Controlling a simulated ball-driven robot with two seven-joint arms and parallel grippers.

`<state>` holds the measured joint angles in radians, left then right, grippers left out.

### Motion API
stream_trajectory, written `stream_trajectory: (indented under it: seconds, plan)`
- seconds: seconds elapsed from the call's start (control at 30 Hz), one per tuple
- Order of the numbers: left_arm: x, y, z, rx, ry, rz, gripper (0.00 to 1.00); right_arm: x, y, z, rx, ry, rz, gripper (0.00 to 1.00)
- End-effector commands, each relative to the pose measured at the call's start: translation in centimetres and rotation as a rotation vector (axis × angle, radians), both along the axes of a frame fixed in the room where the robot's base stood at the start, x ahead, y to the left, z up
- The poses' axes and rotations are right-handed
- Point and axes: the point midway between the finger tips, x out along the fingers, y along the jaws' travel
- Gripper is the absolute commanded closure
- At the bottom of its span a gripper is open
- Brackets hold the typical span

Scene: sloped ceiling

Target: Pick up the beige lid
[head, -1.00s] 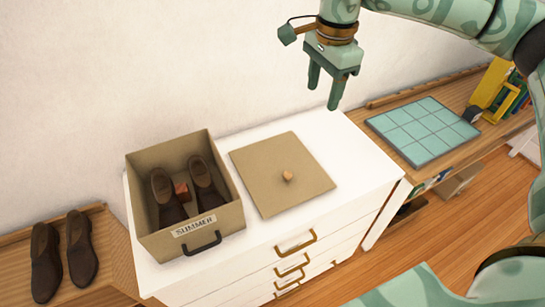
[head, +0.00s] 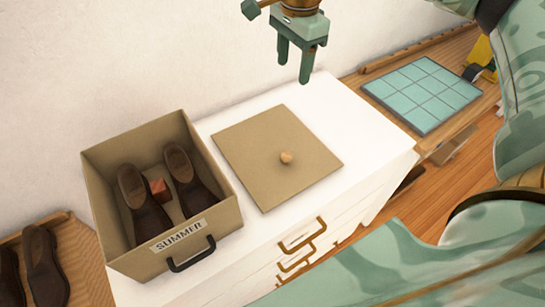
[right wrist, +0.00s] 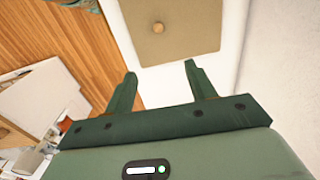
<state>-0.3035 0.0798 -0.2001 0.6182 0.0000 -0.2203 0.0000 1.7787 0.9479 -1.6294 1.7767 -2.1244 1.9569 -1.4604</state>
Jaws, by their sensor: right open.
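The beige lid (head: 262,172) is a flat square panel with a small round wooden knob (head: 286,157) near its middle. It lies flat on the white dresser top, to the right of the beige box. In the right wrist view the lid (right wrist: 190,38) and its knob (right wrist: 159,28) show beyond the fingertips. My right gripper (head: 293,70) is open and empty, above the back of the dresser with its fingers pointing down. It also shows in the right wrist view (right wrist: 160,72). It is apart from the lid. My left gripper is not in view.
The open beige box (head: 212,205) labelled SUMMER holds brown shoes and a small reddish block. More brown shoes (head: 42,265) stand on a wooden bench at lower left. A teal tiled panel (head: 424,93) lies on the wooden surface at right. The white dresser top (head: 345,125) is clear right of the lid.

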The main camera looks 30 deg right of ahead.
Motion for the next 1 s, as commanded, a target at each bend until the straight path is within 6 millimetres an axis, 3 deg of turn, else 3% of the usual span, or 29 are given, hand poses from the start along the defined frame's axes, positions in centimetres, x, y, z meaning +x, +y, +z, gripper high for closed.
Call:
stream_trajectory:
  seconds: [0.03,0.33,0.57,0.9,1.0]
  plan:
    - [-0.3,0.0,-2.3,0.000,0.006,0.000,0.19,0.2,0.0,-2.6,0.000,0.008,0.000,0.44]
    - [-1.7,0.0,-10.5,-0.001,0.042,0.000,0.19,1.0,0.0,-12.6,-0.001,0.045,0.000,0.44]
    - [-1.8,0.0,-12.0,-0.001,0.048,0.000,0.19,1.1,0.0,-15.0,0.000,0.053,0.001,0.44]
    - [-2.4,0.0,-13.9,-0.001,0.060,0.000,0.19,1.1,0.0,-22.8,0.000,0.055,0.000,0.44]
    - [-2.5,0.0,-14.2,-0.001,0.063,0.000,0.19,1.1,0.0,-24.2,0.000,0.053,0.001,0.44]
